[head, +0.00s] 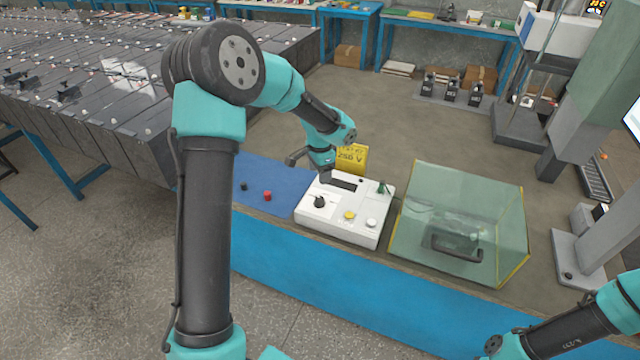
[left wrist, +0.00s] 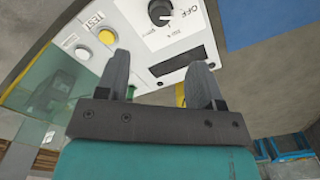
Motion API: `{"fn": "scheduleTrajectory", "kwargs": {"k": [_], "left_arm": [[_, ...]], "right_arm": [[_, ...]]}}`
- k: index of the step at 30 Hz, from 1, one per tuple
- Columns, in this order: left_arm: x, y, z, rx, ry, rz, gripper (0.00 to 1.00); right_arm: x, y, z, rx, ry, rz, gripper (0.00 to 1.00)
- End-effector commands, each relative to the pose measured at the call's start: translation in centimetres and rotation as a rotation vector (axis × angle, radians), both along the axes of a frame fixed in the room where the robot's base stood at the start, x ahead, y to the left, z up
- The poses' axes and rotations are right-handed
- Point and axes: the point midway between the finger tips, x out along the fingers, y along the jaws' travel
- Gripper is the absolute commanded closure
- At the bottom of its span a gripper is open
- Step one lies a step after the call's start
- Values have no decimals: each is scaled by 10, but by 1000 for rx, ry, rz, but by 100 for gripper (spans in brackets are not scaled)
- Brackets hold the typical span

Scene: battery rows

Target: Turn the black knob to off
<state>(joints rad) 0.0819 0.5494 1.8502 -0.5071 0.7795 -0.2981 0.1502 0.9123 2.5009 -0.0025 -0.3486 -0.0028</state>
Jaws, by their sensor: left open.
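The black knob (head: 319,202) sits on the top face of a white tester box (head: 345,233) in the middle of the bench. In the left wrist view the knob (left wrist: 160,11) is at the top edge, partly cut off, with the printed word OFF beside it. My left gripper (head: 310,158) is above the back of the box. In the left wrist view the left gripper (left wrist: 160,75) is open and empty, its fingertips pointing toward the box face, apart from the knob. My right arm shows at the lower right of the head view, but its gripper is out of view.
A yellow button (head: 349,215) and a white button (head: 371,223) are on the box. A yellow sign (head: 352,158) stands behind it. A clear green-tinted cover (head: 462,205) stands to the right. A blue mat (head: 258,176) with red and black terminals lies to the left.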

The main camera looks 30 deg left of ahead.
Motion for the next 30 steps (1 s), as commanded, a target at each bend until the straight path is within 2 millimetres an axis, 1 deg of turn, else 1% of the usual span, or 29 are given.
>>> {"fn": "scheduleTrajectory", "kwargs": {"k": [1, 3, 6, 10, 14, 26, 28, 30], "left_arm": [[1, 0, 11, 1, -4, 1, 39], [1, 0, 24, 0, -5, 1, 39], [1, 0, 38, 1, -3, 0, 39], [1, 0, 51, 1, -3, 1, 39], [0, 0, 54, 0, 0, 1, 39], [0, 0, 54, 0, 0, 1, 39], [0, 0, 52, -1, 2, 1, 39], [-3, -3, 45, -9, 7, 4, 39]], "right_arm": [[0, 0, 0, 0, 0, 0, 57], [0, 0, 0, 0, 0, 0, 57], [0, 0, 0, 0, 0, 0, 57], [0, 0, 0, 0, 0, 0, 57], [0, 0, 0, 0, 0, 0, 57], [0, 0, 0, 0, 0, 0, 57], [0, 0, 0, 0, 0, 0, 57], [0, 0, 0, 0, 0, 0, 57]]}}
